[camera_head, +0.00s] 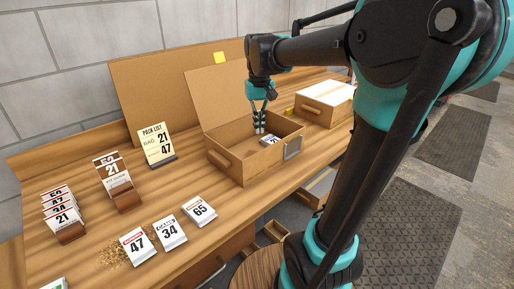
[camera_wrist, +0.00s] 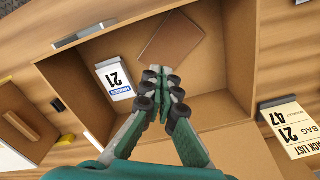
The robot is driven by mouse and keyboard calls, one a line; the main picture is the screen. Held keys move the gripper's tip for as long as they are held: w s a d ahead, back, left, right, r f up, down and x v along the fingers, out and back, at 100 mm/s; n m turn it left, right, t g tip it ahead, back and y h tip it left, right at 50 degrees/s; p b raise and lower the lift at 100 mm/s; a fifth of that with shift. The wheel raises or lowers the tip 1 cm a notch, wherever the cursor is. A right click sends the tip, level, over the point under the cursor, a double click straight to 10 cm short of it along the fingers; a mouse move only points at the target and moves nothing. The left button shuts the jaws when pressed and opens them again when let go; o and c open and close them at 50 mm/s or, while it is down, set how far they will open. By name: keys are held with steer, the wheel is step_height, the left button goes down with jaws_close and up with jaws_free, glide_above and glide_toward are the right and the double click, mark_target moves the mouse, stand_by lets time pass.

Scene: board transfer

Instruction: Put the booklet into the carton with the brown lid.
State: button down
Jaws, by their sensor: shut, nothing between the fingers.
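The carton with the brown lid (camera_head: 228,165) stands open on the bench, its lid (camera_head: 217,95) raised behind it. In the wrist view I look down into this carton (camera_wrist: 55,82). A plain brown booklet (camera_wrist: 172,40) lies inside it, towards the top of the picture; the front wall hides it in the head view. My gripper (camera_head: 260,130) is over the carton, pointing down, shut and empty. In the wrist view its fingertips (camera_wrist: 160,88) appear just below the booklet, apart from it as far as I can tell.
A second carton with a pale top (camera_head: 325,95) stands to the right. A pick list card (camera_head: 156,145) stands left. Packets 47 (camera_head: 137,246), 34 (camera_head: 170,232) and 65 (camera_head: 199,210) lie in front. Racks of cards (camera_head: 62,217) stand at far left.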

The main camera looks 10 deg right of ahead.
step_height(320, 180, up, 5)
steer(key=shift+f, duration=0.1)
stand_by(0.4)
